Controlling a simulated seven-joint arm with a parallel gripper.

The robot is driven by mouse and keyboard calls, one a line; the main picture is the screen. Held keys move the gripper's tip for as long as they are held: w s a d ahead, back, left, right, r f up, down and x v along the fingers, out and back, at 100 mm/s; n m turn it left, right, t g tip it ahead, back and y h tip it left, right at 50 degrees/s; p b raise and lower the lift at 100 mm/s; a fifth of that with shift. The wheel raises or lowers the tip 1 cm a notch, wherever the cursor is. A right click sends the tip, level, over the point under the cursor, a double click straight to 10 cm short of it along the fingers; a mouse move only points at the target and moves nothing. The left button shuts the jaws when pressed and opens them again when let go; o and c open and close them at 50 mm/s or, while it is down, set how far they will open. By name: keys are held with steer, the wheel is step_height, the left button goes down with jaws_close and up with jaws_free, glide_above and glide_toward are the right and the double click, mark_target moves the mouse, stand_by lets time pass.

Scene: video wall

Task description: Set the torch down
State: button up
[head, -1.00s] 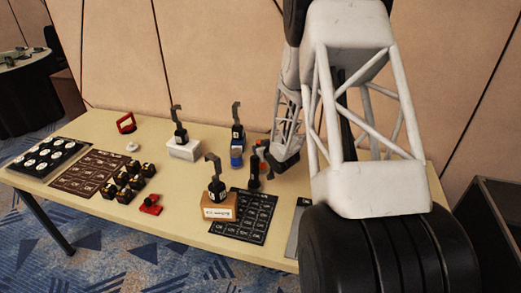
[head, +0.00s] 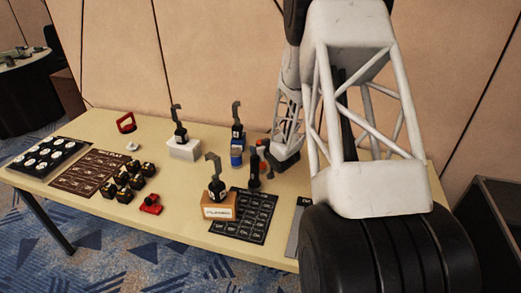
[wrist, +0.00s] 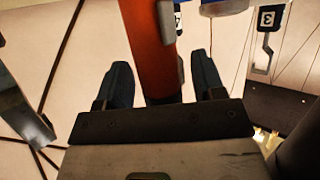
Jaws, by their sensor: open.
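An orange-red tube, which looks like the torch (wrist: 150,42), runs between the fingers of my gripper (wrist: 160,64) in the wrist view. The fingers are dark and spread apart, with a gap visible beside the tube; its lower end is hidden by the gripper body. In the head view a small orange-red part of it (head: 262,143) shows beside my gripper (head: 268,152), low over the back right of the table (head: 185,215). Whether the torch touches the table cannot be told.
Hooked stands rise from a white box (head: 184,150), a blue block (head: 236,160) and a wooden box (head: 219,207), close left of my gripper. A black upright piece (head: 254,176) stands near it. A dark labelled mat (head: 243,222) lies in front. Several small black blocks (head: 128,180) stand left.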

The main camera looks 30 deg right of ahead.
steer(key=v, duration=1.2)
stand_by(0.7)
steer(key=s+a+r+g+h, duration=0.3)
steer(key=s+a+r+g, duration=0.35)
steer(key=a+r, duration=0.7)
steer(key=s+a+r+g+y, duration=0.1)
steer(key=s+a+r, duration=0.2)
steer(key=s, duration=0.6)
steer(key=s+a+r+g+y, duration=0.1)
steer(key=s+a+r+g, duration=0.1)
steer(key=s+a, duration=0.4)
steer(key=s+a+r+g+y, duration=0.1)
steer(key=s+a+r, duration=0.3)
steer(key=s, duration=0.8)
steer(key=shift+s+a+r, duration=0.2)
steer(key=shift+a+r, duration=0.15)
steer(key=shift+a, duration=0.25)
steer(key=shift+g, duration=0.25)
